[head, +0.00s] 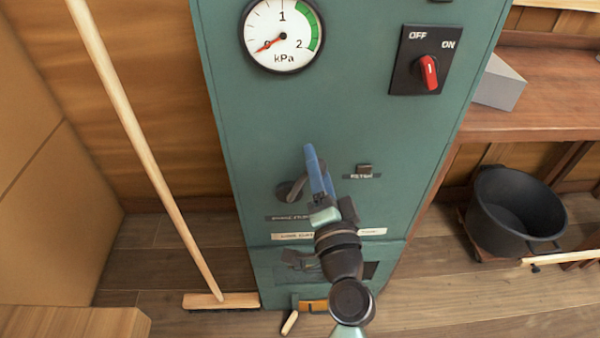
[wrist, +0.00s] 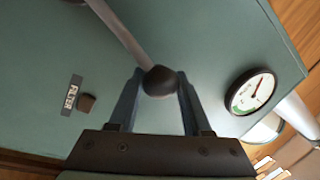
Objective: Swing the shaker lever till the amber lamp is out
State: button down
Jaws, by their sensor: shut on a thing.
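The shaker lever (head: 291,189) is on the front of the teal cabinet (head: 240,130). In the wrist view its grey bar (wrist: 120,30) ends in a dark round knob (wrist: 160,81). My gripper (head: 314,160) is at the lever, and its blue fingers (wrist: 160,76) are shut on the knob, one on each side. In the head view the fingers hide the knob. A small square lamp (head: 364,169) sits right of the lever above a label; it looks dark brown, with no glow seen. It also shows in the wrist view (wrist: 87,102).
A gauge (head: 283,36) reads low, its red needle pointing lower left. A red rotary switch (head: 429,72) is at upper right. A broom (head: 150,160) leans left of the cabinet. A black pot (head: 518,210) stands at right below a wooden bench (head: 540,105).

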jog(key=shift+d+f+m+h+b, duration=0.15)
jog(key=shift+d+f+m+b, duration=0.2)
jog(key=shift+d+m, duration=0.2)
jog(key=shift+d+f+m+h+b, duration=0.2)
jog(key=shift+d+m+b, duration=0.1)
jog(key=shift+d+m, duration=0.25)
jog(key=shift+c, duration=1.8)
grip_release()
jog(key=shift+s, duration=0.15)
jog(key=s+d+f+b, duration=0.1)
jog(key=s+f+b, duration=0.1)
jog(key=s, duration=1)
jog(key=shift+s+b, duration=0.25)
jog(key=shift+b, duration=0.05)
jog(key=shift+f, duration=0.1)
